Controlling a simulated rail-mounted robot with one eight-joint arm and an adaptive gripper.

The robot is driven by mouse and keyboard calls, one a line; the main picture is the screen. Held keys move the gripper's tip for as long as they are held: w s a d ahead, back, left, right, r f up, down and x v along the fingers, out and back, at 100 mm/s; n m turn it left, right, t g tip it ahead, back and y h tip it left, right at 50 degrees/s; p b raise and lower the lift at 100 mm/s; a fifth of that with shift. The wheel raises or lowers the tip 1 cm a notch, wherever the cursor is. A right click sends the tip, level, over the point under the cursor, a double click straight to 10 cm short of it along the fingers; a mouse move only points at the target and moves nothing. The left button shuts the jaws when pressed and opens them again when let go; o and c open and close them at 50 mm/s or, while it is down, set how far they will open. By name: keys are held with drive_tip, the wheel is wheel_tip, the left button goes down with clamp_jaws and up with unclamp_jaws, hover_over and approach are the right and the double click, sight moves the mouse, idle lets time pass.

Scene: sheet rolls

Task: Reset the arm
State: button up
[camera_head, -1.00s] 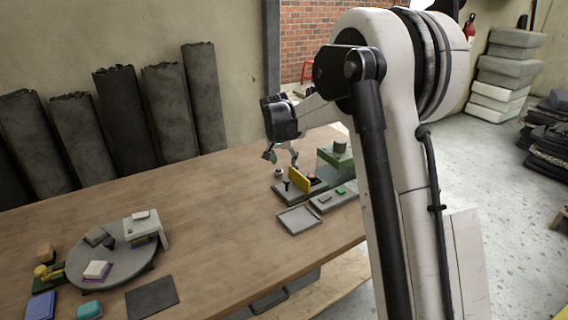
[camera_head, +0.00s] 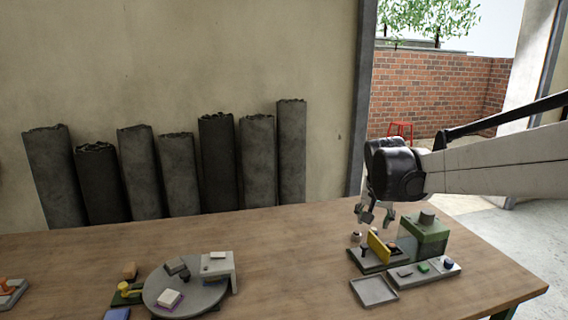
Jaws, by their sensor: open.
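My gripper (camera_head: 376,215) hangs open and empty at the end of my arm, which reaches in from the right. Its fingers point down above the far right part of the wooden table. Below it are a yellow upright plate (camera_head: 378,247) on a dark base and a green machine block (camera_head: 427,232) with a dark knob on top. The fingers appear apart from these, though the exact height gap is hard to judge.
A grey tray (camera_head: 374,291) and a grey panel with a green button (camera_head: 423,268) lie nearby. A round grey turntable (camera_head: 203,295) bears small blocks at front left. Dark sheet rolls (camera_head: 217,160) lean on the wall. The wooden table (camera_head: 290,235) is clear in the middle.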

drive_tip(key=s+a+f+n+t, duration=0.1)
drive_tip(key=s+a+n, duration=0.1)
drive_tip(key=s, duration=1.4)
drive_tip(key=s+a+n+t+y, duration=0.1)
drive_tip(key=s+a+n, duration=0.1)
drive_tip(key=s, duration=1.4)
drive_tip(key=shift+s+a+f+y, duration=0.15)
drive_tip(key=shift+a+f+y, duration=0.05)
drive_tip(key=shift+f+y, duration=0.15)
idle(0.5)
